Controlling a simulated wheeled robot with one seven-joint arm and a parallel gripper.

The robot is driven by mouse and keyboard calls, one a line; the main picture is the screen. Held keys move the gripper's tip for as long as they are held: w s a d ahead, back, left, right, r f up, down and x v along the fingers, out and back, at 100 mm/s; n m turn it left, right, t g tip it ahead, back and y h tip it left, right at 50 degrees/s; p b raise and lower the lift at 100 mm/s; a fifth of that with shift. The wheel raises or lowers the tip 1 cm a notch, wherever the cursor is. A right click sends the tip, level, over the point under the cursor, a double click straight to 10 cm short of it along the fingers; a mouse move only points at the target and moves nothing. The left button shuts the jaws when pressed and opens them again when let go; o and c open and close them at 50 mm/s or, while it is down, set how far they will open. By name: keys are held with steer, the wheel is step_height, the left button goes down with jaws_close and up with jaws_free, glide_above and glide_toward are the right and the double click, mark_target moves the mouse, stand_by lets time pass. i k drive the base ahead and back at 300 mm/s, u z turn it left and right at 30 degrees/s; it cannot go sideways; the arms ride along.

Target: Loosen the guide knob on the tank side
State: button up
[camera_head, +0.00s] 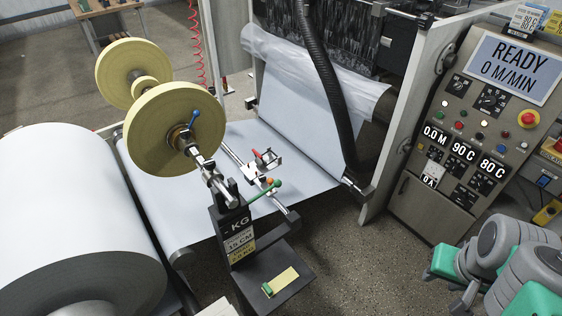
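A guide assembly with a red-handled part (266,156) sits on a metal bar over the pale blue web (215,190). An orange knob (270,181) and a green ball-ended lever (278,183) are close together at the near side of that bar. A blue-tipped lever (195,115) is at the hub of the near yellow roll (165,125). I cannot tell which of these is the guide knob on the tank side, nor how tight any is. Parts of my grey and green arm show at the lower right, apart from the guide. I see no gripper fingertips.
A large white roll (70,200) fills the left. A black stand (238,235) with a weight label is in front of the bar. A control panel (470,120) reads READY, 0 M/MIN. A dark hose (325,75) hangs beside the web. Floor is clear right of the stand.

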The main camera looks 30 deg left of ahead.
mark_target(262, 178)
steer(key=u, duration=0.35)
steer(key=i, duration=0.75)
steer(key=u, duration=1.05)
steer(key=i, duration=0.35)
steer(key=u, duration=0.35)
